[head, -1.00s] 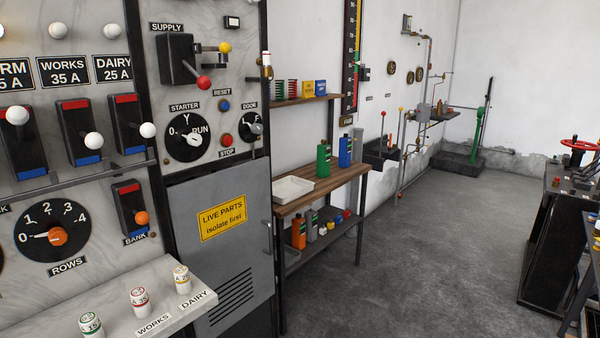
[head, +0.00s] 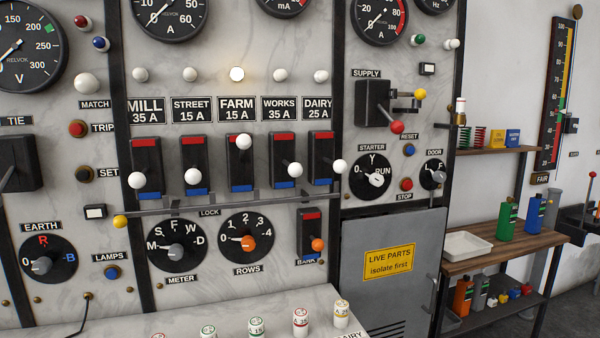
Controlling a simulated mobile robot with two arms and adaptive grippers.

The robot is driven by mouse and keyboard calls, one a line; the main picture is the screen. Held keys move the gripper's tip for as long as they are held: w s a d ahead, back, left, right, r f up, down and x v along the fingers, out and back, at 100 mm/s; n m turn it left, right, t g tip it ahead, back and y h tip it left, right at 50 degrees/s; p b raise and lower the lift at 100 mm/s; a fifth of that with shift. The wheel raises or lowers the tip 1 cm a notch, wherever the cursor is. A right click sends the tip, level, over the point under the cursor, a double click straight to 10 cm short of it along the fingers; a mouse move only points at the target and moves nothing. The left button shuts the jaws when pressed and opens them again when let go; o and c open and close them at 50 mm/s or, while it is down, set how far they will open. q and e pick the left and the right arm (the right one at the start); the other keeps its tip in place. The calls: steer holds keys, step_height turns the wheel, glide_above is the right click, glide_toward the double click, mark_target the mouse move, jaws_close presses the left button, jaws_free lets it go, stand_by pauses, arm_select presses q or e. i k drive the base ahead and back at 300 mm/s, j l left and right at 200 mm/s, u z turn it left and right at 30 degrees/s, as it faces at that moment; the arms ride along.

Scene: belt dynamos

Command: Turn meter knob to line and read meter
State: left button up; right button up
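The METER knob (head: 177,251) is a grey pointer on a round black dial low on the marble panel, in the middle left of the head view. Its dial carries the letters M, S, F, W and D; the pointer appears to lie toward M, but it is small. Above it is a 0–60 A meter (head: 170,14), cut by the top edge. An mA meter (head: 283,5) beside it is mostly cut off. A large V meter (head: 22,42) is at the upper left. Neither of my grippers is in view.
Switches MILL to DAIRY line the panel; the FARM switch (head: 243,155) handle is up and the lamp (head: 237,74) above FARM is lit. A LOCK rail (head: 215,206) runs above the knobs. A ledge (head: 260,325) with several fuses juts out below.

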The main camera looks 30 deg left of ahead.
mark_target(175, 250)
steer(key=u, duration=1.7)
steer(key=i+j, duration=0.15)
steer(key=j, duration=0.2)
steer(key=i+j, duration=0.15)
steer(key=j, duration=0.25)
steer(key=i+j+z, duration=0.1)
steer(key=j, duration=0.25)
